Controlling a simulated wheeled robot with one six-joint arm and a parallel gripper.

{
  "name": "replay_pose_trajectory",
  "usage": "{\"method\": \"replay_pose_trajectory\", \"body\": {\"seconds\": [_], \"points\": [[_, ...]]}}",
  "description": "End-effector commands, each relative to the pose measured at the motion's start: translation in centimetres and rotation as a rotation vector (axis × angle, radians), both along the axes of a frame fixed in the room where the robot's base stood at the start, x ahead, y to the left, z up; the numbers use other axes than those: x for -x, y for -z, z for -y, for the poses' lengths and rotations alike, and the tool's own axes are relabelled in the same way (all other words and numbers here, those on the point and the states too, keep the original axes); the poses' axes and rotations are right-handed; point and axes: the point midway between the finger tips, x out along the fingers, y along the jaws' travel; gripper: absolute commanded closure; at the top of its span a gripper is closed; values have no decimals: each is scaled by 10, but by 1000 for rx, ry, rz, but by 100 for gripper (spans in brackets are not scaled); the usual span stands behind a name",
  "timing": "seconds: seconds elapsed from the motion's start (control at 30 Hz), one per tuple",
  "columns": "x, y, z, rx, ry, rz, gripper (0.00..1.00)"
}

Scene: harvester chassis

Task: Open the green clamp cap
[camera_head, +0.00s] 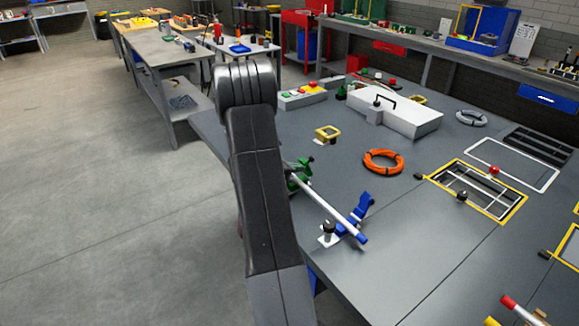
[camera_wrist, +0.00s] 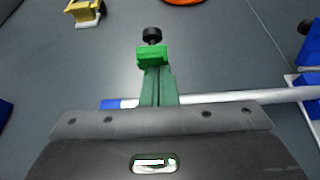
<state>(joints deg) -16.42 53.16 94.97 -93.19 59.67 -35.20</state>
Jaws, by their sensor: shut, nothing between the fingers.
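The green clamp (camera_wrist: 158,82) stands just beyond my gripper (camera_wrist: 160,112) in the wrist view. A green block and a black knob (camera_wrist: 151,35) are at its far end. A white rod (camera_wrist: 235,98) with a blue end crosses behind my gripper's front edge at the clamp's near end. In the head view the green clamp (camera_head: 303,168) is partly hidden by my arm. Whether its cap is raised or down on the rod is unclear. My gripper is shut and holds nothing; contact with the clamp cannot be made out. It is hidden in the head view.
A blue clamp (camera_head: 358,211) is at the rod's other end, beside a black-knobbed post (camera_head: 327,230). A yellow bracket (camera_head: 327,133), an orange ring (camera_head: 384,162) and a grey box (camera_head: 397,113) lie on the dark worktop. The worktop between them is clear.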

Motion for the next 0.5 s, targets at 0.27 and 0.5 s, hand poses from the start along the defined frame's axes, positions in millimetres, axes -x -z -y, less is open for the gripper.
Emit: {"method": "replay_pose_trajectory", "body": {"seconds": [0.27, 0.5], "points": [[-1, 1, 1, 0, 0, 0, 100], [-2, -2, 3, -18, 2, -10, 100]]}}
